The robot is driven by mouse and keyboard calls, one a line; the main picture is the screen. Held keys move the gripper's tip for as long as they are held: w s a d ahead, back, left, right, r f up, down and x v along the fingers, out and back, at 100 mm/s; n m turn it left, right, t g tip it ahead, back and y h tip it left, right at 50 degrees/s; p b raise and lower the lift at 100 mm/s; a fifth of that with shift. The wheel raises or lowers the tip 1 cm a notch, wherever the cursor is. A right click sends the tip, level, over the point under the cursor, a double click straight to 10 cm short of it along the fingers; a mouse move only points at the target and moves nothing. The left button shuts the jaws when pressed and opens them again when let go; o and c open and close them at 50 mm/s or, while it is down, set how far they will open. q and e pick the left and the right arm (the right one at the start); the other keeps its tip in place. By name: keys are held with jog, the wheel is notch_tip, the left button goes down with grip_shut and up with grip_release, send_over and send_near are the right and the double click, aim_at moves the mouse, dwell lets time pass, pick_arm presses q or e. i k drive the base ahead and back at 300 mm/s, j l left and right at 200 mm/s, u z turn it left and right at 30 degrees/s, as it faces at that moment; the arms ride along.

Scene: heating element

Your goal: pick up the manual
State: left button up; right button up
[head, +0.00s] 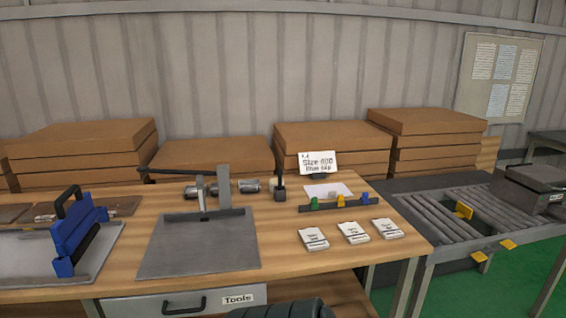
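Three small white booklets with dark print lie flat in a row on the right front of the wooden workbench (290,262): a left one (313,239), a middle one (353,233) and a right one (387,229). They look like manuals, but their print is too small to read. They lie apart from one another and nothing covers them. Neither of my grippers is in view.
Behind the booklets stands a dark rail with green, yellow and blue pieces (341,202) and a sign (318,163). Left are a grey plate (198,246) with a post and a blue tool (72,240). A roller conveyor (450,215) is right.

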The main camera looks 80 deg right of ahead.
aim_at(354, 235)
jog(key=z, duration=3)
jog(key=l, duration=0.7)
